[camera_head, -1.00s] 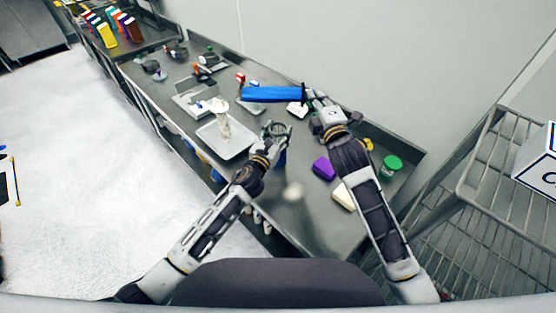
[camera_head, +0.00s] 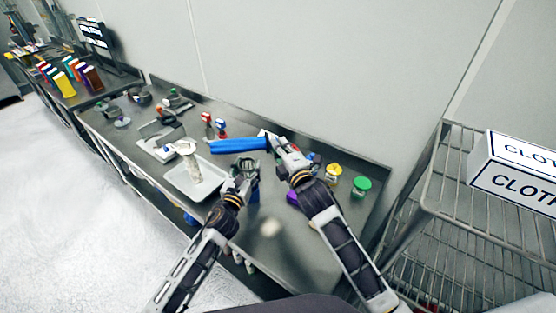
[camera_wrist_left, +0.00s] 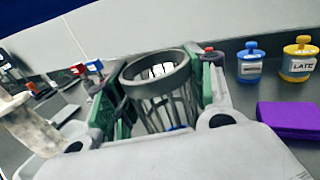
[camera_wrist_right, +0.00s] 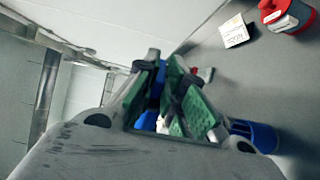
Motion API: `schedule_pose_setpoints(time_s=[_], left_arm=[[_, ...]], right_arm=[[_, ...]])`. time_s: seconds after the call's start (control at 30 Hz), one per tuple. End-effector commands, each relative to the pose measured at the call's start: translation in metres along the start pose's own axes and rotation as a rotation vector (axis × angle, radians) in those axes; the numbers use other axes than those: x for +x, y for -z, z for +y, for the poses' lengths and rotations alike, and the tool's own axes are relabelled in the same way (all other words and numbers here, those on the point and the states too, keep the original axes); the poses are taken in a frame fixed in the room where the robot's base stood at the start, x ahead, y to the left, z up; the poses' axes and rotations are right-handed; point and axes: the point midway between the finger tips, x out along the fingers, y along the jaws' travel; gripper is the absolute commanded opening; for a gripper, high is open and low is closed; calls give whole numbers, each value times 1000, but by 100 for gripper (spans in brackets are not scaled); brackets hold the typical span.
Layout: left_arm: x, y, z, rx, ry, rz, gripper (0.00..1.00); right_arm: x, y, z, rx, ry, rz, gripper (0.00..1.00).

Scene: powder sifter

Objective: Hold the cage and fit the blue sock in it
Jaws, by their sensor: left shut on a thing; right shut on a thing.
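The cage (camera_wrist_left: 158,92) is a grey, open-topped ringed cylinder with upright bars. My left gripper (camera_head: 245,168) is shut on it and holds it above the table, open end up; the cage looks small in the head view. The blue sock (camera_head: 238,145) is a long blue tube. My right gripper (camera_head: 277,146) is shut on its right end and holds it roughly level, just beyond the cage in the head view. The sock looks apart from the cage, but their height gap is unclear. In the right wrist view a blue part (camera_wrist_right: 154,92) shows between the green finger pads.
A grey tray (camera_head: 181,188) holding a pale upright object (camera_head: 190,160) is left of my left gripper. Small jars, one with a green lid (camera_head: 361,183), stand at the right end. A purple block (camera_wrist_left: 289,119) lies near. A wire shelf (camera_head: 440,215) with a white box (camera_head: 510,170) is at right.

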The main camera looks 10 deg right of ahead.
Motion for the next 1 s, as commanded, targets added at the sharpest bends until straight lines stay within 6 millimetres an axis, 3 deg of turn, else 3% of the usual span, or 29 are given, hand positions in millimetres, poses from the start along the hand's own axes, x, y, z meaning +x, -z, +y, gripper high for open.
schedule_pose_setpoints(time_s=[0.5,0.8,1.0], left_arm=[[0,0,0,0,0,0,26],[0,0,0,0,0,0,26],[0,0,0,0,0,0,26]], right_arm=[[0,0,-10,1,-1,0,0],[0,0,-39,1,1,-1,0],[0,0,-46,0,-2,0,0]])
